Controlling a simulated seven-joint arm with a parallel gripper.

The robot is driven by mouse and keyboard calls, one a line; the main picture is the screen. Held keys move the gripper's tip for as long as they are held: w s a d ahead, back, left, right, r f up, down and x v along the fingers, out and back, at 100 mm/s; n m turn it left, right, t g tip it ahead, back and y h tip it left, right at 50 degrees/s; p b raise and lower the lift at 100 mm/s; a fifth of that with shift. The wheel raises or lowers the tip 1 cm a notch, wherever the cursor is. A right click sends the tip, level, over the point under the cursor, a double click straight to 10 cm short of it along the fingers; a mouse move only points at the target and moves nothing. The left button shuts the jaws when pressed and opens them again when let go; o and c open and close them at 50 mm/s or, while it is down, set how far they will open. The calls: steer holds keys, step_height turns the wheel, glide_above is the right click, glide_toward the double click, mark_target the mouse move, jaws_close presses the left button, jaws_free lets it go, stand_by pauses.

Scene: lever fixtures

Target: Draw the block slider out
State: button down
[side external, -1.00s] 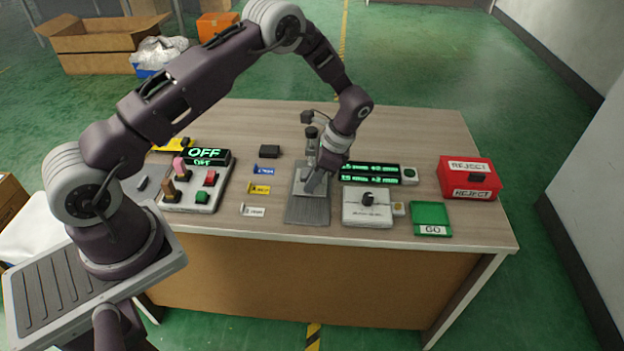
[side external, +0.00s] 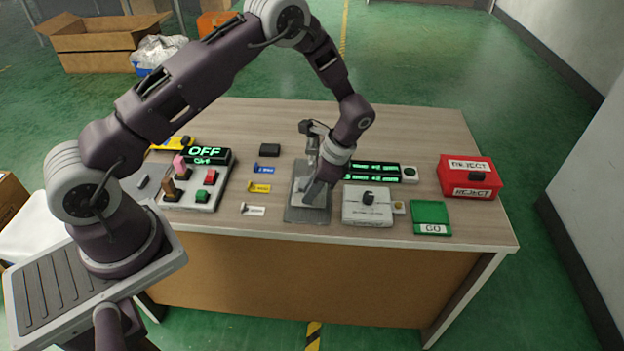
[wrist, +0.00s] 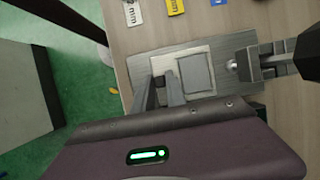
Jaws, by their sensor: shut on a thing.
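The block slider (side external: 323,199) is a light grey plate on a darker grey base (side external: 306,215) in the middle of the table. It lies toward the front of its base. In the wrist view the slider (wrist: 197,72) shows as a pale plate with a darker square on it. My gripper (side external: 308,195) reaches down to the slider's front part and is shut on it. In the wrist view my gripper's two fingers (wrist: 162,88) are at the plate's left end. The exact spot gripped is partly hidden by the fingers.
A grey box with a black knob (side external: 368,204) stands close on the right, with a green GO tray (side external: 431,217) beyond. A red REJECT box (side external: 468,178) is at far right. Small coloured labels (side external: 260,188) and a switch panel (side external: 198,190) lie left.

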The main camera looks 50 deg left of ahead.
steer(key=s+d, duration=0.3)
steer(key=shift+d, duration=0.15)
steer(key=c, duration=1.6)
jaws_free()
steer(key=shift+c, duration=0.2)
steer(key=shift+r, duration=0.2)
steer(key=v, duration=0.6)
steer(key=shift+r, duration=0.35)
steer(key=shift+w+d, duration=0.1)
steer(key=shift+w, duration=0.05)
